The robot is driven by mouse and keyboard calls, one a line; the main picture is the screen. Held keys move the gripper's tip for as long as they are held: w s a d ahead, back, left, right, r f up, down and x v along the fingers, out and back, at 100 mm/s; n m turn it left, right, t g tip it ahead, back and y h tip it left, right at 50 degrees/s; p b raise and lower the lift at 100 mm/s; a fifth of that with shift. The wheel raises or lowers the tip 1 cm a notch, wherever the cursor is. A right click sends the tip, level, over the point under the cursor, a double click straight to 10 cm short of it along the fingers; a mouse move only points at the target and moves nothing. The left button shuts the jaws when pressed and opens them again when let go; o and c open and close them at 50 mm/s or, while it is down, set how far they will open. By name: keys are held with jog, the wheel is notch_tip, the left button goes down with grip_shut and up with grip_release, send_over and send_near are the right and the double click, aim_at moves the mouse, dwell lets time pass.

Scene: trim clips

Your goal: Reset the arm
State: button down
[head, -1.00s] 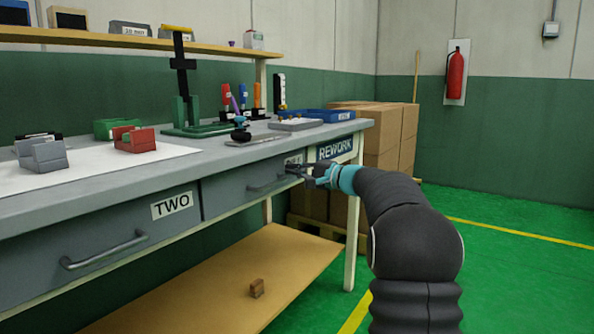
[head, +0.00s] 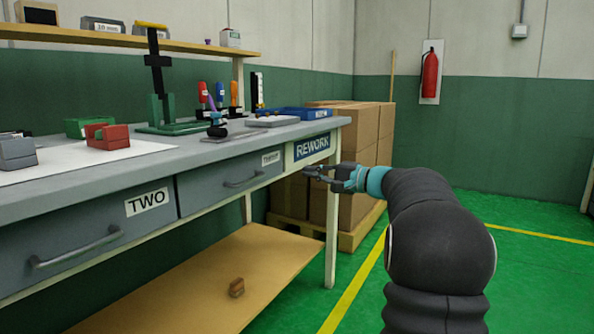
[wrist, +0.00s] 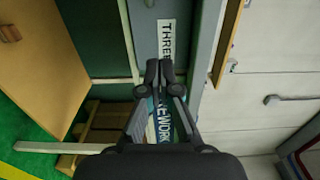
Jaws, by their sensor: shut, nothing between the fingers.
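My gripper (head: 312,173) is at the end of my dark arm, in front of the workbench's right end, just below the REWORK label (head: 312,147). Its fingers are together and hold nothing. In the wrist view the closed fingertips (wrist: 160,68) lie over the bench front, between the THREE label (wrist: 166,38) and the partly covered REWORK label. The drawer with the small label (head: 230,180) is just left of the gripper in the head view and looks closed. The gripper appears apart from its handle (head: 244,180).
The bench top (head: 60,178) carries a red clip block (head: 108,136), a green block, a grey block, a blue tray (head: 305,113) and a tool stand. Drawer TWO (head: 90,228) is closed. Cardboard boxes (head: 370,130) stand behind the bench. The green floor (head: 540,275) at right is free.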

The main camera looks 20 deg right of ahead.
jog(key=s+f+m+g+h, duration=0.1)
jog(key=s+f+g+h, duration=0.3)
jog(key=f, duration=0.9)
jog(key=s+a+f+n+g+p, duration=0.1)
jog(key=s+a+f+g, duration=0.3)
jog(key=s, duration=0.3)
jog(key=s+a+n+g+h+p, duration=0.25)
jog(key=s+a, duration=0.25)
jog(key=s, duration=0.6)
jog(key=s+a+n+g+h+p, duration=0.1)
jog(key=s+a+n+h+p, duration=0.25)
jog(key=s+a, duration=0.45)
jog(key=s+a+r+n+t+p, duration=0.2)
jog(key=s+r, duration=0.4)
jog(key=s, duration=0.3)
jog(key=a+n+p, duration=0.1)
jog(key=n, duration=0.1)
jog(key=shift+a+n+h, duration=0.3)
jog(key=shift+n, duration=0.1)
